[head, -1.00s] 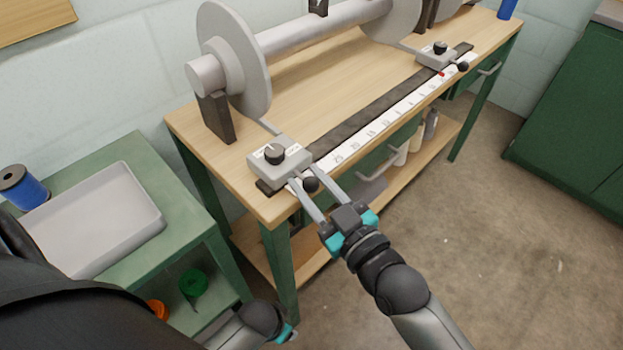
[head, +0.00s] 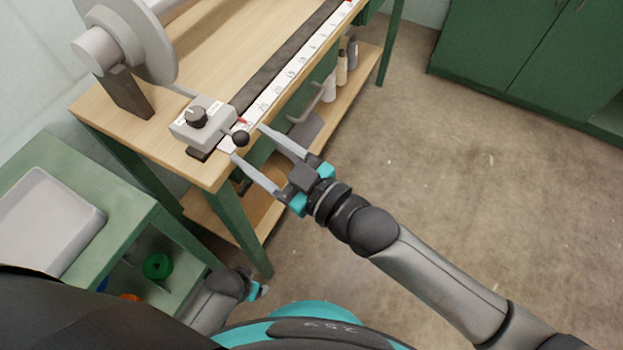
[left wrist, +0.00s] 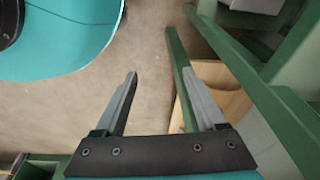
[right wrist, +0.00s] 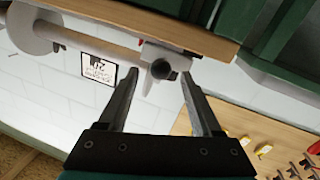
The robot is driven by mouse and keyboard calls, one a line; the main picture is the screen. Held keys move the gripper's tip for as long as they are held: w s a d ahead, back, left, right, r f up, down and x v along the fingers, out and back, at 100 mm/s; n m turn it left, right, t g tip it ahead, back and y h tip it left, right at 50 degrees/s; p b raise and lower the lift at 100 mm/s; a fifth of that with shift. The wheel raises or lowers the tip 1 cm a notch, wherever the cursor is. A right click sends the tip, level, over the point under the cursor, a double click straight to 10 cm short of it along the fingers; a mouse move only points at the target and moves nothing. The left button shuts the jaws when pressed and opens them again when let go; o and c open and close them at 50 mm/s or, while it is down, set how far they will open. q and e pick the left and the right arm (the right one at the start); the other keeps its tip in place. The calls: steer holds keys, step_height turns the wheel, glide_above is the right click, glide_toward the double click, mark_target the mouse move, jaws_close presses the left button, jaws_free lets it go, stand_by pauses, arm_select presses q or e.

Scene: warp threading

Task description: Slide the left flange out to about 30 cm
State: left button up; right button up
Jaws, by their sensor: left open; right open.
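The left flange (head: 148,38) is a grey upright disc on the beam at the bench's left end. A black ball handle (head: 240,138) sticks out from the block's front. My right gripper (head: 249,142) is open, its fingertips beside the ball and nothing held. In the right wrist view the ball (right wrist: 163,69) appears between the open fingertips (right wrist: 159,75). My left gripper (head: 260,290) hangs low, away from the bench; the left wrist view shows it open and empty (left wrist: 162,85).
A green side table (head: 125,205) with a grey tray (head: 95,222) stands left. Floor to the right is clear.

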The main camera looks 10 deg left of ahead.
arm_select(q)
steer(key=s+a+f+p, duration=0.2)
steer(key=s+a+f, duration=0.1)
steer(key=shift+s+f, duration=0.15)
steer(key=shift+s, duration=0.1)
arm_select(e)
steer(key=v, duration=1.1)
arm_select(q)
steer(key=shift+d, duration=0.1)
arm_select(e)
steer(key=shift+s+d, duration=0.1)
steer(key=shift+s, duration=0.05)
